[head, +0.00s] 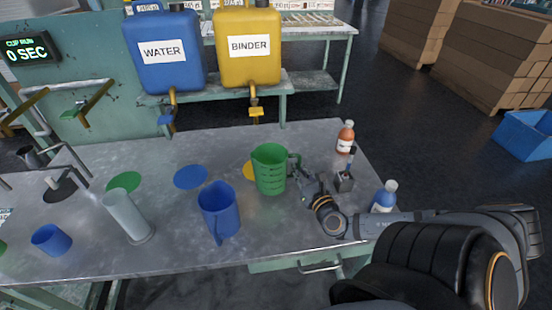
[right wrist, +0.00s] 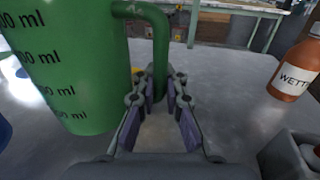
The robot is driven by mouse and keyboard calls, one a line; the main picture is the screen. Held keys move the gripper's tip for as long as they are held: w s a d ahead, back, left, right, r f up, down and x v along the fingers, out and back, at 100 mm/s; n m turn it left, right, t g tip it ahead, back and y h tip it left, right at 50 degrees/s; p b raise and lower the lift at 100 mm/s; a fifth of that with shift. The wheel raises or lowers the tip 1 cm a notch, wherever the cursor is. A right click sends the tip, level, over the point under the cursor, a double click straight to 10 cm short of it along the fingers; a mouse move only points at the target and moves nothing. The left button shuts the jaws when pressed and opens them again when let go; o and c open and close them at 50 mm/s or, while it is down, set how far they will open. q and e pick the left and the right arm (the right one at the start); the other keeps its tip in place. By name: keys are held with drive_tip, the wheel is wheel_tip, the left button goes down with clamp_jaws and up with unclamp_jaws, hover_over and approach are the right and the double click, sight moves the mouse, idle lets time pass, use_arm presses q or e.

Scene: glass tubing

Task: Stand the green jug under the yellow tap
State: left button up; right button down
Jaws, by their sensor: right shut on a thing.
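The green jug (head: 270,172) is upright on the right half of the grey table, partly over a yellow disc (head: 248,169). It looks at or very near the tabletop; a small gap cannot be ruled out. The yellow tap (head: 256,111) hangs from the yellow BINDER tank (head: 247,50), behind the jug and slightly left of it. My right gripper (head: 300,187) is shut on the jug's handle, which faces right. In the right wrist view the handle (right wrist: 158,42) runs down between the fingers (right wrist: 158,95), with the jug body (right wrist: 70,75) at left. My left gripper is not in view.
A blue jug (head: 220,212) stands front left of the green one, with a glass cylinder (head: 127,216) further left. A blue disc (head: 191,177) and a green disc (head: 123,182) lie bare. An orange bottle (head: 346,138) and a blue bottle (head: 384,197) stand at right.

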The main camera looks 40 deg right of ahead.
drive_tip(key=b+x, duration=0.3)
drive_tip(key=x, duration=0.8)
drive_tip(key=shift+f+b, duration=0.1)
drive_tip(key=shift+b, duration=0.2)
drive_tip(key=shift+w, duration=0.25)
drive_tip(key=shift+f+b, duration=0.7)
drive_tip(key=shift+f, duration=1)
drive_tip(key=shift+f, duration=0.1)
drive_tip(key=c, duration=1.4)
unclamp_jaws()
drive_tip(key=shift+s, duration=0.1)
